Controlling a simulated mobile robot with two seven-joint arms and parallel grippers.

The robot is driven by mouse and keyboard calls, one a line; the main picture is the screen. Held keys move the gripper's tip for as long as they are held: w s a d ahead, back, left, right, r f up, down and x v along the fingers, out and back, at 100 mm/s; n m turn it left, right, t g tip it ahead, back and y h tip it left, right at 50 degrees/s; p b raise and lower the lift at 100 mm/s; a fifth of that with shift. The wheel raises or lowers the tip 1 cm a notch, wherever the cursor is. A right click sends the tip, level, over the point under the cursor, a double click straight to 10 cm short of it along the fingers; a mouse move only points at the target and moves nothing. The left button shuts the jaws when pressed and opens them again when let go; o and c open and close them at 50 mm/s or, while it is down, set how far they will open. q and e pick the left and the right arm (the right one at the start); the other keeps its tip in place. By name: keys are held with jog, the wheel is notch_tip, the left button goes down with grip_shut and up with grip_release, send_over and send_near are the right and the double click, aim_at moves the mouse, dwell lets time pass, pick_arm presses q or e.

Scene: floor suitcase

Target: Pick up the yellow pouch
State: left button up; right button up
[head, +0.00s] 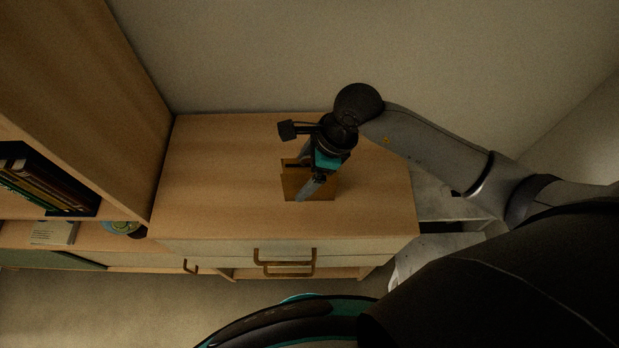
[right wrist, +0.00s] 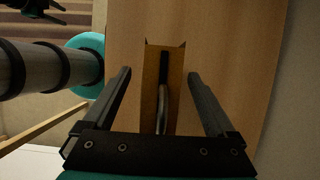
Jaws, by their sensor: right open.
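The yellow pouch (head: 290,187) lies on the wooden cabinet top, brownish yellow in this dim light. In the head view my right gripper covers part of it. My right gripper (head: 306,178) is above the pouch, pointing down, and open. In the right wrist view the pouch (right wrist: 150,92) shows between the two spread fingers of the gripper (right wrist: 160,73), with a gap on each side. A dark narrow strip runs along the pouch's middle. My left gripper is not seen in the head view.
The cabinet top (head: 220,180) is otherwise bare. A drawer with a brass handle (head: 285,268) is in its front. A wall rises behind. A tall wooden shelf with books (head: 45,182) stands at the left, with a small round greenish object (head: 118,227) beside the cabinet.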

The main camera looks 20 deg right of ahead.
jog(key=shift+r, duration=0.1)
grip_shut()
dwell(0.6)
